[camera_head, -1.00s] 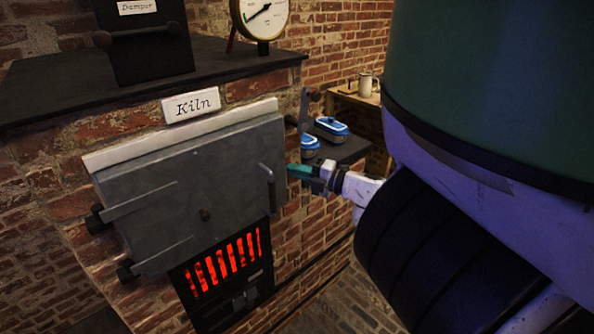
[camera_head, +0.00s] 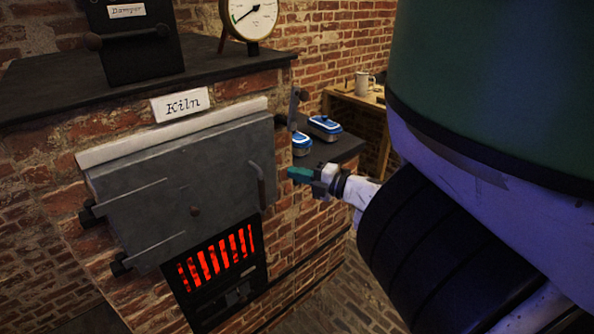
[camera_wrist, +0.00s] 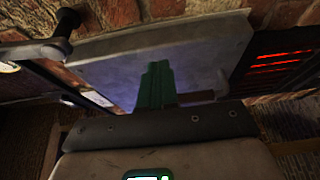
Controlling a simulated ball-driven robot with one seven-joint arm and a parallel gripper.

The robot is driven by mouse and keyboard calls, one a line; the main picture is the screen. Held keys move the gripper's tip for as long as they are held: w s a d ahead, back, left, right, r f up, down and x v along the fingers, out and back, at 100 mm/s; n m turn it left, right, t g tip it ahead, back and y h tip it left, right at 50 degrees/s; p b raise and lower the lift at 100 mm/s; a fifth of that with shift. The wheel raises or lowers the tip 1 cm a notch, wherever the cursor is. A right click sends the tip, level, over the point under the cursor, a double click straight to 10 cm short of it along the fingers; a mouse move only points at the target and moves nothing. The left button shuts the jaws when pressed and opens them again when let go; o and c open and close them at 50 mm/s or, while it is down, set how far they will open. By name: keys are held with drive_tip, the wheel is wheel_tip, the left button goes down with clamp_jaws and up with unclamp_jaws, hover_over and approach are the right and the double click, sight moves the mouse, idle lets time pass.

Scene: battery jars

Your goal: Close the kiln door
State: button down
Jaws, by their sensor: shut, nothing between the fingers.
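The grey metal kiln door (camera_head: 185,190) hangs on the brick kiln in the head view, under the "Kiln" sign (camera_head: 181,104). It lies across the opening, with hinges (camera_head: 90,215) at its left; I cannot tell whether it is fully seated. Its handle (camera_head: 258,184) is near the right edge. My gripper (camera_head: 292,174) has green fingers, shut and empty, just right of the door's right edge in the picture, apparently clear of it. In the wrist view my fingers (camera_wrist: 158,80) overlap the door (camera_wrist: 205,50); contact cannot be told.
A glowing red grate (camera_head: 215,255) is below the door. Blue-and-white lidded dishes (camera_head: 324,126) stand on a dark side ledge (camera_head: 340,150). A dark lever (camera_head: 294,108) is at the kiln's right side. A mug (camera_head: 364,84) stands on a wooden table behind.

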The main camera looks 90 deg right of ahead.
drive_tip(key=s+b, duration=0.2)
drive_tip(key=s, duration=0.7)
drive_tip(key=shift+s+a+f, duration=0.15)
drive_tip(key=shift+s+a, duration=0.15)
drive_tip(key=shift+a, duration=0.05)
drive_tip(key=w+a+f+m+g, duration=0.55)
drive_tip(key=w+a+f, duration=0.2)
drive_tip(key=f, duration=0.35)
drive_tip(key=w+a+f+m+g, duration=0.4)
drive_tip(key=w+a+f+m, duration=0.25)
drive_tip(key=w+f, duration=0.3)
drive_tip(key=w+a+f+m+g+y, duration=0.1)
drive_tip(key=a+g+y, duration=0.4)
drive_tip(key=a, duration=2.2)
drive_tip(key=w+y, duration=0.1)
drive_tip(key=y, duration=0.1)
drive_tip(key=shift+w+a+f+g+y, duration=0.3)
drive_tip(key=shift+w+f+g, duration=0.05)
